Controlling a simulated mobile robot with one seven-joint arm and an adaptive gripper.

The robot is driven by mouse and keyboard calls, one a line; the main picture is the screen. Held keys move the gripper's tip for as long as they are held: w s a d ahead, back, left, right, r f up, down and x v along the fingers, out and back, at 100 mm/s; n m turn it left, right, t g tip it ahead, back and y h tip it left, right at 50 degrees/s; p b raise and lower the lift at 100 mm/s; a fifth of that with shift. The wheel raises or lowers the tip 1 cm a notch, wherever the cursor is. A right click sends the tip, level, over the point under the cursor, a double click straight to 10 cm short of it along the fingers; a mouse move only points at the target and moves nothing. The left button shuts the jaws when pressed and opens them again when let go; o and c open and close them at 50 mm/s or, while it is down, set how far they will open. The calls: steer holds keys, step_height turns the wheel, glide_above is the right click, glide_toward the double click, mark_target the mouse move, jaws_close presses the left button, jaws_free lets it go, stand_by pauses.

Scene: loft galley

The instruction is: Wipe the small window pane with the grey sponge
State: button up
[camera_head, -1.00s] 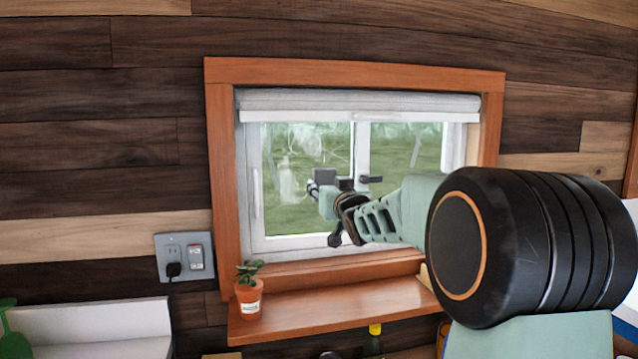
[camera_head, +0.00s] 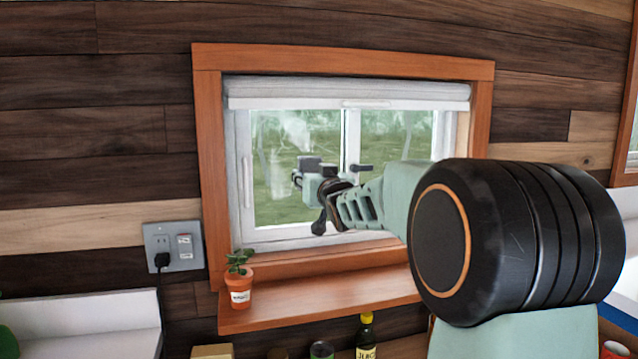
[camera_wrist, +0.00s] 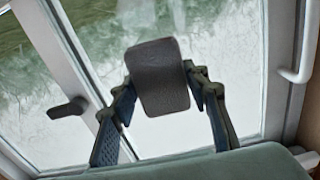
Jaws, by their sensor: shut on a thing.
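The small window pane (camera_head: 268,145) is the left pane of the white window, with whitish smears at its upper middle and left side. My gripper (camera_wrist: 160,88) is shut on the dark grey sponge (camera_wrist: 158,72), one finger on each side in the wrist view. The sponge stands out beyond the fingers in front of the pane, which also shows in the wrist view (camera_wrist: 240,60). I cannot tell whether it touches the glass. In the head view my gripper (camera_head: 308,170) is in front of the pane's lower right part, and the sponge is not clear there.
A dark latch (camera_head: 362,168) sits beside the middle frame, close to my gripper. A potted plant (camera_head: 240,285) stands at the left of the wooden sill (camera_head: 320,302). Bottles (camera_head: 366,335) stand below. A plugged outlet (camera_head: 173,247) is on the left wall.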

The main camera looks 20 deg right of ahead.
mark_target(281, 175)
steer(key=shift+a+f+b, duration=0.2)
steer(key=shift+a+b, duration=0.55)
steer(key=shift+b, duration=0.15)
steer(key=a+b, duration=0.4)
steer(key=b, duration=0.1)
steer(key=shift+a+b, duration=0.2)
steer(key=shift+b, duration=0.2)
steer(key=shift+a+r+b, duration=0.1)
steer(key=shift+a+b, duration=0.5)
steer(key=shift+a, duration=0.05)
steer(key=shift+r, duration=0.1)
